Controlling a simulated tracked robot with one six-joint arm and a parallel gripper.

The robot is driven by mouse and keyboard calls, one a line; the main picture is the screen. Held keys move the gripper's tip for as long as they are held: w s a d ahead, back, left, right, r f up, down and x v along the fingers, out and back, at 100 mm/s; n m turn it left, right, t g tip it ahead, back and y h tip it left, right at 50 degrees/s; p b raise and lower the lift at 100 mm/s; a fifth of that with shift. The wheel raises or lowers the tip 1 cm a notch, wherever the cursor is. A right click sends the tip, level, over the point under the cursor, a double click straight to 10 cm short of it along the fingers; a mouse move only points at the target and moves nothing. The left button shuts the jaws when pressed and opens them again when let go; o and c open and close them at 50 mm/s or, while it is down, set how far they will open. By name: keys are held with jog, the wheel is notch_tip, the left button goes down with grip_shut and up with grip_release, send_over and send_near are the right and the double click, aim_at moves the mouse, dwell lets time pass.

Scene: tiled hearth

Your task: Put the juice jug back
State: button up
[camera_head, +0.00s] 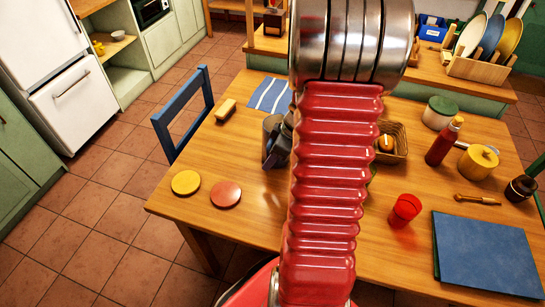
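My red ribbed arm crosses the middle of the view and hides much of the wooden table (250,150). Part of my dark gripper (279,148) shows at the arm's left side, over the table. A greyish, see-through cylindrical vessel (271,125) stands upright right by the gripper. It may be the juice jug, but the arm and gripper cover part of it. I cannot tell whether the fingers touch it or are apart. No other jug is clearly visible. A white fridge (75,105) stands at the far left, its doors shut.
Yellow and orange discs (226,194) lie at the table's left front. A red cup (405,210), blue board (487,253), red bottle (443,143) and basket (394,143) occupy the right. A blue chair (187,117) stands at the left edge. The tiled floor (110,210) towards the fridge is clear.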

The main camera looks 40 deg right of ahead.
jog(key=v, duration=1.1)
jog(key=shift+r, duration=0.15)
jog(key=shift+s, duration=0.15)
jog(key=w+a+r+m+h, duration=0.1)
jog(key=a+r, duration=0.3)
jog(key=a, duration=0.4)
jog(key=a+r+m, duration=0.1)
jog(key=a+r, duration=0.3)
jog(key=a, duration=0.4)
jog(key=s+a+r+m, duration=0.1)
jog(key=s+a+r, duration=0.1)
jog(key=a, duration=0.5)
jog(key=s+a+r+m+t+h, duration=0.1)
jog(key=s+a+r+m, duration=0.1)
jog(key=s+a, duration=0.2)
jog(key=a, duration=0.3)
jog(key=shift+r+t, duration=0.25)
jog(key=shift+t, duration=0.05)
